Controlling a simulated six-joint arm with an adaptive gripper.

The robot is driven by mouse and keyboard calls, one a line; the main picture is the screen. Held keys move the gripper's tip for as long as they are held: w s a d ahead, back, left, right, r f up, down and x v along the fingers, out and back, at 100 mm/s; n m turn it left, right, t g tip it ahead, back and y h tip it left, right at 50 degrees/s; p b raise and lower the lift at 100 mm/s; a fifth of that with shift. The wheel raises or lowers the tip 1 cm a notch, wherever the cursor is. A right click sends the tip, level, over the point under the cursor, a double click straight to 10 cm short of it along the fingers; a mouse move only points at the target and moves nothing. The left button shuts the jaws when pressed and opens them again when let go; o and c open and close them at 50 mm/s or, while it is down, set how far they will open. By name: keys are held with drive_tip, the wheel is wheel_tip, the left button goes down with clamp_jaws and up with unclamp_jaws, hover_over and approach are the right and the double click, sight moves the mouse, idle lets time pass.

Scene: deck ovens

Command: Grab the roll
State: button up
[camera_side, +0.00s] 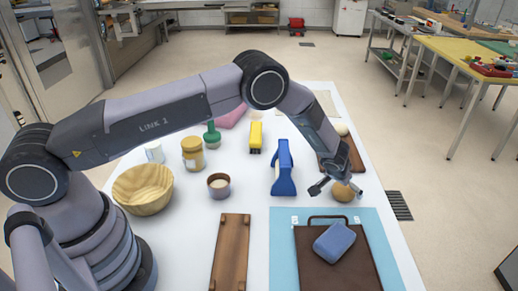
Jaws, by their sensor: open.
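The roll (343,192) is a small round tan-brown bun on the white table, right of the middle. My gripper (330,188) is open and reaches down beside the roll, with its fingers at the roll's upper left. One dark finger sticks out to the left of the roll. The top of the roll is partly covered by the gripper. I cannot tell whether the fingers touch it.
A blue tool-like object (283,172) stands close left of the gripper. In front are a light-blue mat (281,250) and a dark brown board (310,268) bearing a blue block (334,242). A wooden bowl (143,190), jar (193,154) and cup (218,187) stand left.

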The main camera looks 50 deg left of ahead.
drive_tip(key=shift+w+f, duration=0.15)
drive_tip(key=shift+f, duration=0.05)
drive_tip(key=c, duration=1.1)
drive_tip(key=shift+r, duration=0.1)
